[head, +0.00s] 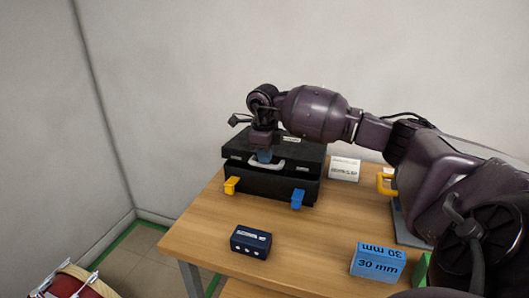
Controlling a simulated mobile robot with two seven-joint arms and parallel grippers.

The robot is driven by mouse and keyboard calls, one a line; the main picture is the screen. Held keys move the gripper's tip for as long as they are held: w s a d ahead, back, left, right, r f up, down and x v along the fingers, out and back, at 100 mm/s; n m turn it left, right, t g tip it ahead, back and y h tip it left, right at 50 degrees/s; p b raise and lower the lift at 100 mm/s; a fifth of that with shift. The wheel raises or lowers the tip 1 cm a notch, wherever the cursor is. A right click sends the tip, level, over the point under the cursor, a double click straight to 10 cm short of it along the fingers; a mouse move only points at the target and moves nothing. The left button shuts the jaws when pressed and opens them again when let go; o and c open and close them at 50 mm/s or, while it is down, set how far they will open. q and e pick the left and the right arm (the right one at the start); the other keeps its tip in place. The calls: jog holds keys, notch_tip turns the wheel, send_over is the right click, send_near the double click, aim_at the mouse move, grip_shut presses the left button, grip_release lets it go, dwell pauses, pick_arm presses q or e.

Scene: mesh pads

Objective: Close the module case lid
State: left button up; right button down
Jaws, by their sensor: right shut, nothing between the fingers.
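The black module case (262,186) stands at the back of the wooden table. A yellow latch (231,185) and a blue latch (297,198) stick out at the front. My left gripper is not in view.
A dark blue box (251,242) sits at the table's front left, and a light blue 30 mm block (378,262) at front right. A white labelled block (345,169) stands right of the case. A yellow handle (386,183) is partly behind my arm. The table's middle is clear.

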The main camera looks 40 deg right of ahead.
pick_arm(q)
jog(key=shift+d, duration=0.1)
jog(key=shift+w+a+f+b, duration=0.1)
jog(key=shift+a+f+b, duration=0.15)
jog(key=shift+b, duration=0.25)
pick_arm(e)
jog(key=shift+h, duration=0.4)
jog(key=shift+s+a+f, duration=0.15)
jog(key=shift+a+f, duration=0.05)
jog(key=shift+f, duration=0.55)
jog(key=shift+s+a+f, duration=0.1)
jog(key=shift+a+f, duration=0.05)
jog(key=shift+f, duration=0.65)
jog(key=shift+s+a+f, duration=0.15)
jog(key=shift+a+f, duration=0.05)
jog(key=shift+f, duration=0.55)
pick_arm(q)
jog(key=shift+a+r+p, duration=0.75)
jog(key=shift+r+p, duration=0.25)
jog(key=shift+p, duration=0.4)
pick_arm(e)
notch_tip(320, 180, up, 15)
jog(key=s+a, duration=0.1)
jog(key=a, duration=0.1)
jog(key=shift+f, duration=0.15)
